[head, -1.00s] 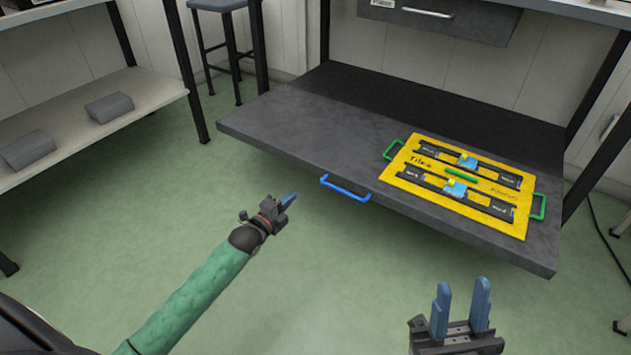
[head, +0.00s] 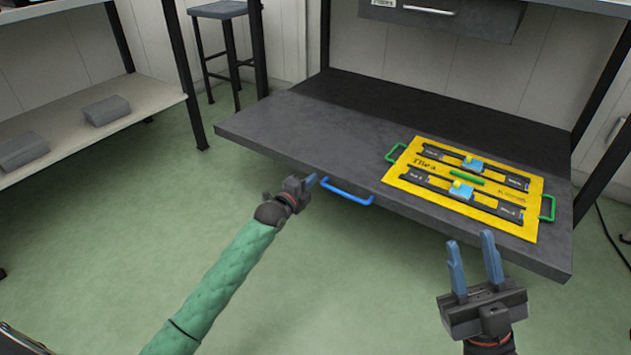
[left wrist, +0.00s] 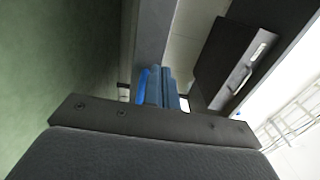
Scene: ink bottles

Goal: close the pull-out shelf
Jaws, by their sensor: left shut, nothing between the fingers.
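The pull-out shelf (head: 300,135) is a dark grey board that stands out from under the bench toward me. A blue handle (head: 347,192) is on its front edge. My left gripper (head: 311,181) is shut and empty, its fingertips close to the left end of the blue handle; I cannot tell whether they touch. In the left wrist view the shut blue fingers (left wrist: 161,88) show beside a brighter blue strip of the handle (left wrist: 142,85). My right gripper (head: 472,261) is open and empty, in front of the shelf's front edge at the right.
A yellow tray (head: 408,174) with green handles and black rails lies on the shelf's right part. A drawer (head: 440,14) hangs above the shelf. A stool (head: 228,45) stands behind, and a side rack (head: 70,118) with grey blocks is at the left. The green floor in front is clear.

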